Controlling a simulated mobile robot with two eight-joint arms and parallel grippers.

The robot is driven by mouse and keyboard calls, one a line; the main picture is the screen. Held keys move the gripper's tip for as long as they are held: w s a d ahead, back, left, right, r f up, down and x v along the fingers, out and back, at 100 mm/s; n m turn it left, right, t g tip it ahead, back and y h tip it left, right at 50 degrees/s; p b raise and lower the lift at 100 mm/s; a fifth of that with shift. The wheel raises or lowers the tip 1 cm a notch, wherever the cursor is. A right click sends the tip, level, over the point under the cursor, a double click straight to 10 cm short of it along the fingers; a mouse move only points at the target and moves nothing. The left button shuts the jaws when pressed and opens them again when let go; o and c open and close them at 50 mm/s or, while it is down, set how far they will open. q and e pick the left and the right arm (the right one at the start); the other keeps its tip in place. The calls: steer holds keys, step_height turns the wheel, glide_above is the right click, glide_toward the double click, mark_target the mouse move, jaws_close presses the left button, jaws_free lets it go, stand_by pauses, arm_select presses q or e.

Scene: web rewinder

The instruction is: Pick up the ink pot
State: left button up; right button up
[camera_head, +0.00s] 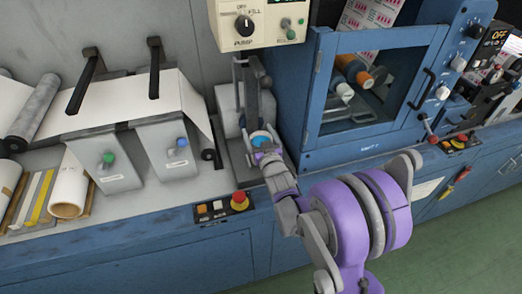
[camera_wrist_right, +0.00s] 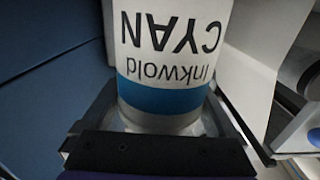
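The ink pot (camera_wrist_right: 170,60) fills the upper middle of the right wrist view. It is white with a blue band, and its "Inkwold CYAN" lettering appears upside down. My right gripper (camera_wrist_right: 160,105) has its dark fingers apart, one on each side of the pot. I cannot tell whether they press on it. In the head view my right gripper (camera_head: 262,150) reaches in beside the blue cabinet, at a small round blue-topped thing, likely the pot, which it largely hides. My left gripper is not in view.
The blue cabinet (camera_head: 312,135) with a window stands close right of the gripper. A pump control box (camera_head: 262,22) hangs above. A switch panel with a red button (camera_head: 239,200) sits at the front edge. Rolls (camera_head: 70,190) and a paper web (camera_head: 120,100) are left.

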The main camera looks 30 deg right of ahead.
jaws_close()
steer(key=shift+r, duration=0.15)
stand_by(0.4)
